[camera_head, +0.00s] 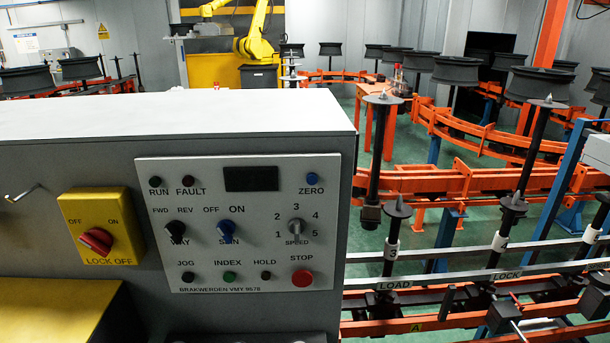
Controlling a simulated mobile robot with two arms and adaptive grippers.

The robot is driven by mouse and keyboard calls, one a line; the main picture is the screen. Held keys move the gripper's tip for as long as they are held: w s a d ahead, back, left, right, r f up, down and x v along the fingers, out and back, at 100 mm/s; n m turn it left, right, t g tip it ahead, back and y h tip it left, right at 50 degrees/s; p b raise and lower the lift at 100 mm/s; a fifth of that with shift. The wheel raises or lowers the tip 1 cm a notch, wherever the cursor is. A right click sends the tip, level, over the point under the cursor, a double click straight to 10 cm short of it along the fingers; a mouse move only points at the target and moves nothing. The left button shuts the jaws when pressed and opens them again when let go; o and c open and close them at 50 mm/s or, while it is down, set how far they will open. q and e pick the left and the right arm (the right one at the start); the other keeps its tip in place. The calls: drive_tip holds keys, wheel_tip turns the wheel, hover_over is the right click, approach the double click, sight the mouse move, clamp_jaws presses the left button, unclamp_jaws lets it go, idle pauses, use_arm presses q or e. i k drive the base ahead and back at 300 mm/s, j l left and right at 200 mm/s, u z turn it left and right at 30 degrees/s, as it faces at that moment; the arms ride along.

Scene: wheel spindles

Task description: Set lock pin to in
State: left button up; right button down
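I cannot identify the lock pin for certain. Above the rail stand spindles with pointed tips, one marked 3 (392,253). Neither of my grippers shows.
A grey cabinet (345,160) fills the left and centre foreground. It carries a control panel (185,262) and a yellow lock-off switch (100,230). Orange conveyor rails (430,183) with black wheels run behind on the right. A yellow robot arm (253,40) stands at the back.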

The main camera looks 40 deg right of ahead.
sight(512, 323)
drive_tip(key=z, duration=2.85)
